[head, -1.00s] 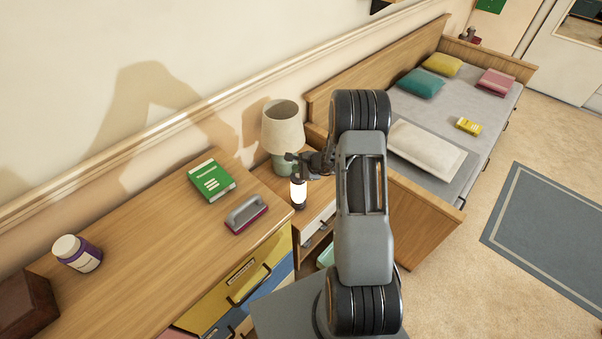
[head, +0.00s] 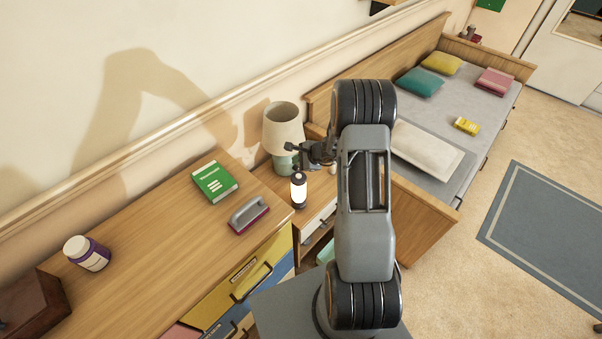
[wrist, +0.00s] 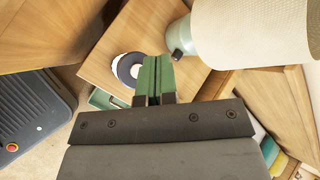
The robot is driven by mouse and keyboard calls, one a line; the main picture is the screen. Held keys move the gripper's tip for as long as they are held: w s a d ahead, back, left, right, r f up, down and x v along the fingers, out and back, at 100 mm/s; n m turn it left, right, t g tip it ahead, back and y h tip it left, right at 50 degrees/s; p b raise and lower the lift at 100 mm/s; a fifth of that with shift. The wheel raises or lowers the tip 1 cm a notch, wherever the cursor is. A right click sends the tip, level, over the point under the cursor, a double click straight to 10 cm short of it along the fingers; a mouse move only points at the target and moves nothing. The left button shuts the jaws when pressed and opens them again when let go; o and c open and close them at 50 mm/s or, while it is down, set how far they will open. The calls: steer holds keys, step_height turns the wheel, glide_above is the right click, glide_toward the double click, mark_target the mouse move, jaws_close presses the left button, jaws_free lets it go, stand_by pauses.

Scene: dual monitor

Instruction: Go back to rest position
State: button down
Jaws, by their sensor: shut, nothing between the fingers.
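My gripper (head: 294,157) is at the end of my bent arm, in the air near the lamp and the nightstand. In the wrist view its two green-padded fingers (wrist: 153,78) are pressed together with nothing between them. A small lit lantern (head: 299,191) with dark ends stands upright on the nightstand (head: 270,180), just below the gripper in the head view and apart from it. In the wrist view a round dark-and-white object (wrist: 130,68) shows on the wooden top, partly hidden by the fingers; I cannot tell what it is.
A table lamp (head: 283,128) stands close to the gripper. A dresser (head: 150,240) at the left holds a green book (head: 214,181), a grey-and-red brush-like object (head: 248,214) and a white-capped bottle (head: 88,253). A bed (head: 425,185) is at the right. Open floor (head: 540,135) lies beyond it.

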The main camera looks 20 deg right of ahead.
steer(key=s+a+r+n+g+y, duration=0.1)
steer(key=s+a+r+n+g, duration=0.2)
steer(key=s+n, duration=0.25)
steer(key=s+a+r+n+g, duration=0.3)
steer(key=s+n, duration=0.1)
steer(key=s, duration=0.2)
steer(key=s+a+r+n+t+h, duration=0.1)
steer(key=s+a+r+n+h, duration=0.1)
steer(key=s+r+n, duration=0.3)
steer(key=s+a+r+n+t+h, duration=0.1)
steer(key=s+r+n+h, duration=0.3)
steer(key=s+r, duration=0.4)
steer(key=shift+s+a+r+n+t, duration=0.35)
steer(key=shift+r+n, duration=0.5)
steer(key=shift+r, duration=2.1)
